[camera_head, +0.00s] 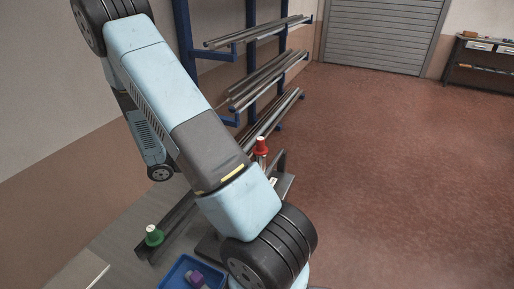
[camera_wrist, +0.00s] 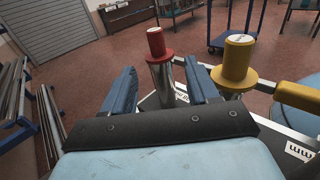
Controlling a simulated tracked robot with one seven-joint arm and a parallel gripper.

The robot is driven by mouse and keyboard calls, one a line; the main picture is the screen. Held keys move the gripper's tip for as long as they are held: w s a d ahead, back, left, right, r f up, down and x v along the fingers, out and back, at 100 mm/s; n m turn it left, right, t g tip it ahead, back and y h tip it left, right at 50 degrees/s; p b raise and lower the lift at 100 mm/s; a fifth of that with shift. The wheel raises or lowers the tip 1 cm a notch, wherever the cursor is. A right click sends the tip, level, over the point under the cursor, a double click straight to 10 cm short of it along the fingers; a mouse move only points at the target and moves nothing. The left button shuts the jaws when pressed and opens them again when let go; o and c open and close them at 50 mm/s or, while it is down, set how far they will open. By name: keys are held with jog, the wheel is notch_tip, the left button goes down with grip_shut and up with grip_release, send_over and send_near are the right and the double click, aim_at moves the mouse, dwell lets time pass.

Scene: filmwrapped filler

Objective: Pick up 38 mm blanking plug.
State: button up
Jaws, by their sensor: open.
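Several coloured blanking plugs show, and I cannot read which is the 38 mm one. A red-topped plug (camera_wrist: 156,42) stands upright on a shiny metal tube (camera_wrist: 167,82) in the wrist view. A yellow flanged plug (camera_wrist: 237,60) stands to its right, outside my right finger. My gripper (camera_wrist: 160,69) is open and empty, its two blue fingers apart, with the red plug and tube seen in line with the gap. I cannot tell how deep the tube lies between them. In the head view the red plug (camera_head: 261,147) and a green plug (camera_head: 154,236) show; my arm hides the gripper.
A blue bin (camera_head: 174,275) with purple and grey pieces sits on the grey bench (camera_head: 122,232). A rack of metal bars (camera_head: 262,78) stands by the wall. A blue trolley (camera_wrist: 227,42) stands on the floor beyond. The red floor at right is clear.

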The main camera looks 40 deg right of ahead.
aim_at(260, 143)
jog(key=x, duration=0.8)
jog(key=shift+w+x, duration=0.2)
jog(key=shift+x, duration=1.2)
jog(key=shift+w+x, duration=0.2)
jog(key=shift+x, duration=1.15)
jog(key=shift+d+f, duration=0.15)
jog(key=shift+d, duration=0.05)
jog(key=c, duration=1)
